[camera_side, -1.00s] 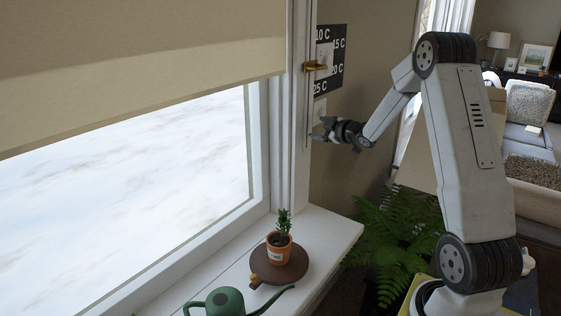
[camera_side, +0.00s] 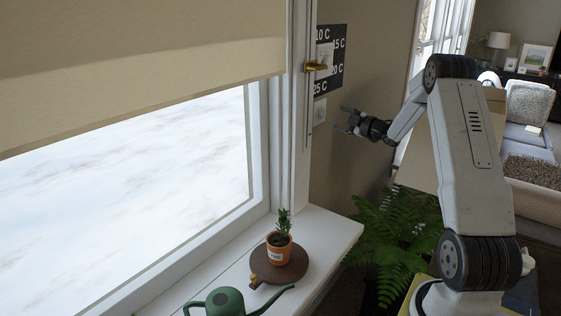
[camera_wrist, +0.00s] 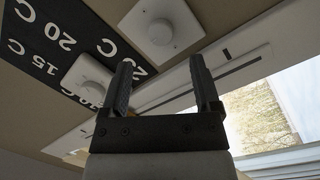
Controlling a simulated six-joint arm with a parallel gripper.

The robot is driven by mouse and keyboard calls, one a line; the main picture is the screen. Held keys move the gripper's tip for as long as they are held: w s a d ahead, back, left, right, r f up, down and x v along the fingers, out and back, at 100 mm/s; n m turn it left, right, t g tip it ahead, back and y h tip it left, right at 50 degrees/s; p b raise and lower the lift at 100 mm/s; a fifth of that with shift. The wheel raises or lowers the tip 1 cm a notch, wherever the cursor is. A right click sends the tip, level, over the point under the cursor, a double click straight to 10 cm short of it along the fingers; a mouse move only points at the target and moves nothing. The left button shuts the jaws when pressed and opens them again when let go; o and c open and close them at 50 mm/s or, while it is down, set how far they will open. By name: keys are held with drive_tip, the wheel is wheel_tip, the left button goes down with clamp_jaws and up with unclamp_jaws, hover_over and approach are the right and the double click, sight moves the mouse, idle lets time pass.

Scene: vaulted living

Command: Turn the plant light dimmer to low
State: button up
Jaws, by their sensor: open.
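A white square plate with a round knob (camera_side: 319,110) is on the wall beside the window frame, below the black temperature panel. I take it as the dimmer; no low mark on it is readable. In the wrist view this knob (camera_wrist: 161,31) lies beyond and between my fingertips, nothing touching it. My gripper (camera_side: 341,119) is open and empty, to the right of the plate and apart from it. Its two fingers also show in the wrist view (camera_wrist: 162,70).
A brass handle (camera_side: 315,66) sticks out near the panel. A small potted plant (camera_side: 279,248) stands on a round wooden board (camera_side: 290,271) on the sill (camera_side: 330,236), near a green watering can (camera_side: 224,302). A fern (camera_side: 395,240) grows below my arm.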

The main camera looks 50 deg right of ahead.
sight(324, 114)
drive_tip(key=shift+w+d, duration=0.2)
drive_tip(key=shift+w, duration=1.3)
drive_tip(key=shift+w+d, duration=0.15)
drive_tip(key=shift+w, duration=1.3)
clamp_jaws()
